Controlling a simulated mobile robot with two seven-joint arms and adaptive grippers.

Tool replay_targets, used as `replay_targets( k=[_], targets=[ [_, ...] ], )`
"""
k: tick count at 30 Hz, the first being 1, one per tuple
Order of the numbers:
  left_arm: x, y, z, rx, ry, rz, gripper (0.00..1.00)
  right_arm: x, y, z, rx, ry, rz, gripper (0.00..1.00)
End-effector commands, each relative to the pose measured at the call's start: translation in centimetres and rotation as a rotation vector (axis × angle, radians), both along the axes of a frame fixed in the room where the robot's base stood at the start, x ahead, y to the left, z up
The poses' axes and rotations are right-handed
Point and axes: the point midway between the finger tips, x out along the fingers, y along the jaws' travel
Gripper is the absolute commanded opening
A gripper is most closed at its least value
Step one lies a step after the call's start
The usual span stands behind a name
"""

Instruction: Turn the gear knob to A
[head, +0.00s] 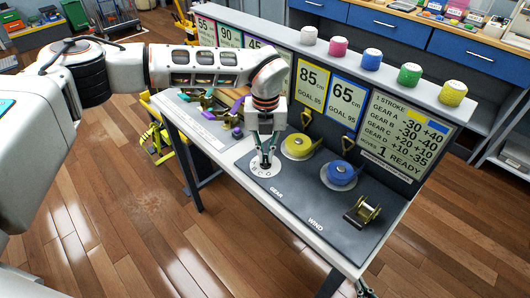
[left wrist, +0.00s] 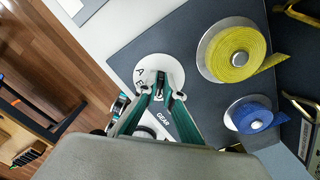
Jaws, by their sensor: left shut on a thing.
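The gear dial (head: 258,170) is a white disc on the dark panel above the word GEAR. In the left wrist view the dial (left wrist: 140,74) shows an A and part of another letter at its left side. My left gripper (head: 264,160) points down over the dial, shut on the small dark gear knob at its middle. In the left wrist view the fingertips (left wrist: 160,92) meet at the knob and hide most of it. Where the knob points cannot be told. A teal and dark tip at the bottom edge looks like part of my right gripper (head: 365,290).
A yellow strap roll (head: 298,146) and a blue strap roll (head: 341,174) lie right of the dial. A metal ratchet (head: 362,212) sits near the panel's right end. The sign board (head: 404,135) lists gears A to D and READY. Several coloured rolls stand on the ledge.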

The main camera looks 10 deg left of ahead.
Motion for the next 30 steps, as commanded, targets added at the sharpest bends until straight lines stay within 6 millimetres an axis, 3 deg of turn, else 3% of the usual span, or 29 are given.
replay_targets(
  k=[30],
  targets=[
    [-0.1,-0.8,0.3,0.0,-0.003,-0.965,0.0,0.1,0.0,1.2,0.0,-0.003,0.0,0.0]
  ],
)
